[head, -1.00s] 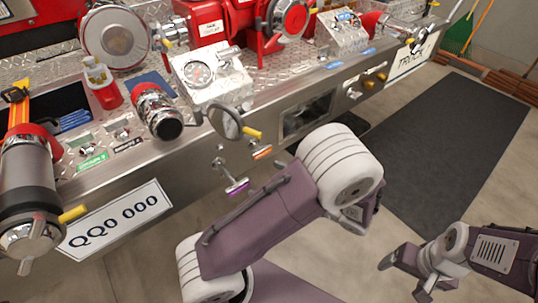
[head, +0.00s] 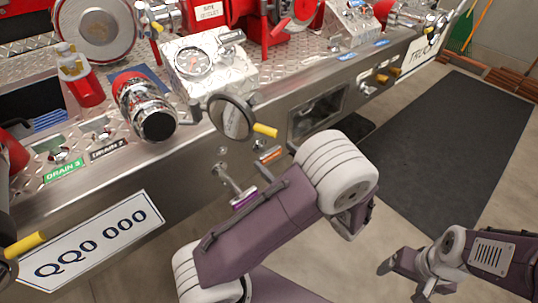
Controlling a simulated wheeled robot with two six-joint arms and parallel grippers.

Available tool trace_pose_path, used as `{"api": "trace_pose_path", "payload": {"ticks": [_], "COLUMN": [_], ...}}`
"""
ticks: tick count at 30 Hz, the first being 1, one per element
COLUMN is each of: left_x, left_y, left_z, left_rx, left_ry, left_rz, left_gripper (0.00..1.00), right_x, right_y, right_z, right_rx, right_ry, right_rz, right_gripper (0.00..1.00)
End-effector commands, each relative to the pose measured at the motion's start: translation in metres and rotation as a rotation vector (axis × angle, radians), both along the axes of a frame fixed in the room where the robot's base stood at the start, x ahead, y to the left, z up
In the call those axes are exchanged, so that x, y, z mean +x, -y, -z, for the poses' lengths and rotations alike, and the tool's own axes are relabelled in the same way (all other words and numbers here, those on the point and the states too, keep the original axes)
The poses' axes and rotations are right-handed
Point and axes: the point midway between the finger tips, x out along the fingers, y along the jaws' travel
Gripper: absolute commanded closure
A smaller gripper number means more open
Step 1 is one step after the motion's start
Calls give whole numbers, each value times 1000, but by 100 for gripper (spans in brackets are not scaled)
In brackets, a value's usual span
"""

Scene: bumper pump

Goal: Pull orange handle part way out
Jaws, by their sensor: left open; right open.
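The orange handle (head: 270,155) is a small bar on the metal bumper's front face. It sits below the yellow-handled round part and above and right of the purple handle (head: 244,198). My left arm crosses the middle of the head view, its white joint to the right of the orange handle. My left gripper (head: 293,148) is mostly hidden behind that joint; only a small grey piece, seemingly a fingertip, shows just right of the orange handle. Whether it touches the handle cannot be told. My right gripper (head: 402,280) is open and empty at lower right, far from the bumper.
The bumper (head: 185,185) runs diagonally across the view. A yellow handle (head: 265,130) sticks out just above the orange one. A licence plate (head: 92,240) is at lower left. A dark mat (head: 450,150) lies on clear floor at right.

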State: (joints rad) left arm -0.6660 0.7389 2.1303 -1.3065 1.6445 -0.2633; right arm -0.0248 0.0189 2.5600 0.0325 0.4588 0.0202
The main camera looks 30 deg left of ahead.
Motion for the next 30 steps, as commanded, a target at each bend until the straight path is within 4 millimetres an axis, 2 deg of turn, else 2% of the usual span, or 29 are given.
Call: {"api": "trace_pose_path", "payload": {"ticks": [1,6,15,16,26,30], "left_x": [3,12,15,15,15,13], "left_y": [-10,-30,-35,-35,-35,-31], "left_z": [5,3,0,0,0,-2], "left_rx": [-2,-2,-1,-1,-1,-1], "left_ry": [2,1,0,0,1,0], "left_rz": [-5,-2,1,1,0,2], "left_gripper": [5,5,5,8,100,100], "right_x": [0,0,0,0,0,0], "right_y": [0,0,0,0,0,0], "right_z": [10,18,17,17,17,12], "right_rx": [0,0,0,0,0,0], "right_ry": [0,0,0,0,0,0], "right_rz": [0,0,0,0,0,0], "right_gripper": [20,20,20,20,20,20]}}
